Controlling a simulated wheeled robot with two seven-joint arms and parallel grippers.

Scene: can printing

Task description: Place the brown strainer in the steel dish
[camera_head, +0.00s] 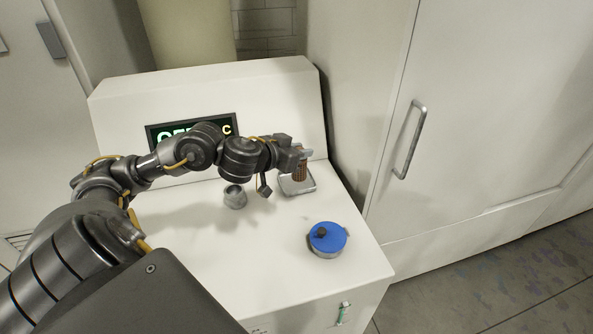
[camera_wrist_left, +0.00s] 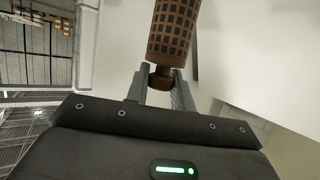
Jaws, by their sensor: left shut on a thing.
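The brown strainer (camera_head: 300,171) is a small cylinder with a dark grid pattern. My left gripper (camera_head: 302,153) is shut on its narrow end and holds it upright, body down, over the steel dish. In the left wrist view the strainer (camera_wrist_left: 174,30) sticks out beyond the two fingers of the left gripper (camera_wrist_left: 161,82). The steel dish (camera_head: 306,187) is a shallow square tray on the white counter. Whether the strainer's lower end touches the dish or hangs just above it, I cannot tell. My right gripper is not in view.
A grey cup (camera_head: 235,197) stands left of the dish. A blue-lidded round container (camera_head: 327,238) with a dark knob sits nearer the front right of the white counter (camera_head: 270,275). A panel with a green display (camera_head: 170,136) rises behind. The counter front is mostly clear.

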